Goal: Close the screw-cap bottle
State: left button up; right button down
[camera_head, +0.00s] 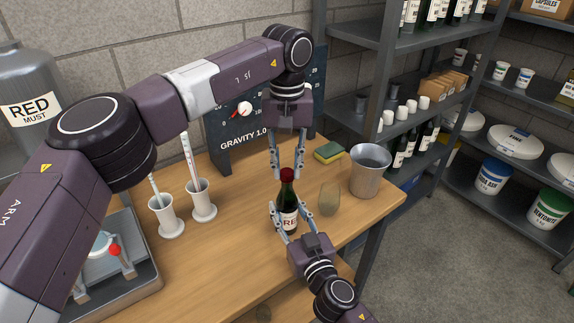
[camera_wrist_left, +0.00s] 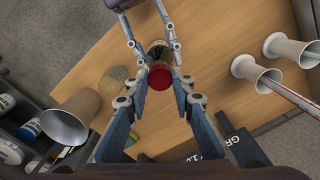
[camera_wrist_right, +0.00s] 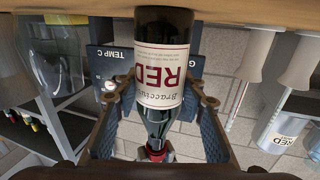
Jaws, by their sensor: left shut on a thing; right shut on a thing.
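A dark wine bottle (camera_head: 288,209) with a white RED label stands upright on the wooden table. A red cap (camera_head: 287,174) sits at the top of its neck; how tightly it is seated cannot be told. My left gripper (camera_head: 286,175) points straight down from above and is shut on the cap; the cap also shows between its fingers in the left wrist view (camera_wrist_left: 160,77). My right gripper (camera_head: 291,214) comes from the front and is shut around the bottle's body. The label and neck show between its fingers in the right wrist view (camera_wrist_right: 163,75).
A clear, amber-tinted glass (camera_head: 329,198) and a metal bucket (camera_head: 369,170) stand right of the bottle. A sponge (camera_head: 328,153) lies behind. Two white cylinders (camera_head: 166,216) (camera_head: 201,201) hold sticks at left. A dark GRAVITY board (camera_head: 240,141) stands behind my left gripper.

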pick_arm(q)
jog(key=shift+m, duration=0.9)
jog(key=o, duration=0.8)
jog(key=shift+c, duration=0.2)
jog(key=shift+r, duration=0.1)
notch_tip(320, 180, up, 12)
pick_arm(e)
jog(key=c, duration=1.2)
grip_release()
jog(key=shift+o, duration=0.2)
